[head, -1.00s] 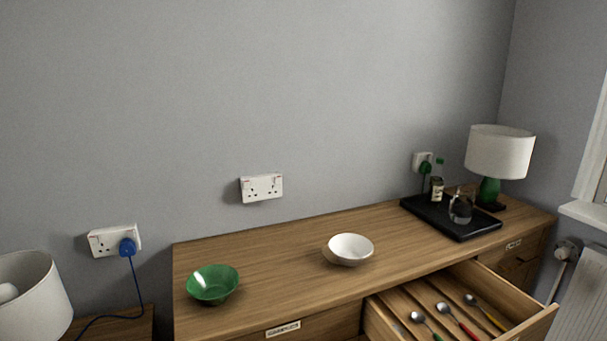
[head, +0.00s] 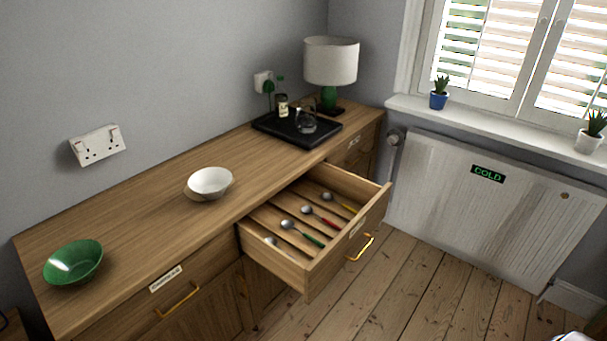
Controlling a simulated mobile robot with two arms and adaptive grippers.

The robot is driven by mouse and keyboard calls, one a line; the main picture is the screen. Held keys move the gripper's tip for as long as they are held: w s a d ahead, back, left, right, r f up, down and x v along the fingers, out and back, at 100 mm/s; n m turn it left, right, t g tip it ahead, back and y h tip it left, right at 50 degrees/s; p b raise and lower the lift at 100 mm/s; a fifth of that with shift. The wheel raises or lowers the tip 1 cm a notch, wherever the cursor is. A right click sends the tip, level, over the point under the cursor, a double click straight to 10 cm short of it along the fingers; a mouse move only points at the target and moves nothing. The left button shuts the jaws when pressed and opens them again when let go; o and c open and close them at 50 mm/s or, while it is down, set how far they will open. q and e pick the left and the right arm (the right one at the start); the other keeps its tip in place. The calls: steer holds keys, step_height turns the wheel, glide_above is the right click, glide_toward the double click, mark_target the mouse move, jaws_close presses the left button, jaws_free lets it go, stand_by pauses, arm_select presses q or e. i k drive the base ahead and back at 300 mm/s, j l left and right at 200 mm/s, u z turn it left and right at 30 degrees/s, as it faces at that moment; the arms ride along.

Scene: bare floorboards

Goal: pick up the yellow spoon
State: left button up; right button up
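The yellow spoon (head: 347,207) lies in the open drawer (head: 306,264) of the wooden sideboard, in the compartment nearest the drawer's right side. Its metal bowl points to the back left and its yellow handle towards the drawer front. Next to it, in separate compartments, lie a red-handled spoon (head: 320,215) and a green-handled spoon (head: 302,233).
On the sideboard top (head: 150,225) stand a green bowl (head: 73,262), a white bowl (head: 210,182), a black tray (head: 270,124) with a bottle and glassware, and a lamp (head: 331,62). A radiator (head: 480,215) stands right. The floorboards (head: 400,285) before the drawer look clear.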

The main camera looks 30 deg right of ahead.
mark_target(326, 196)
steer(key=i+l+z, duration=0.15)
steer(key=z, duration=0.25)
steer(key=i+l+z, duration=0.15)
steer(key=z, duration=0.25)
steer(key=i+z, duration=0.2)
steer(key=z, duration=0.2)
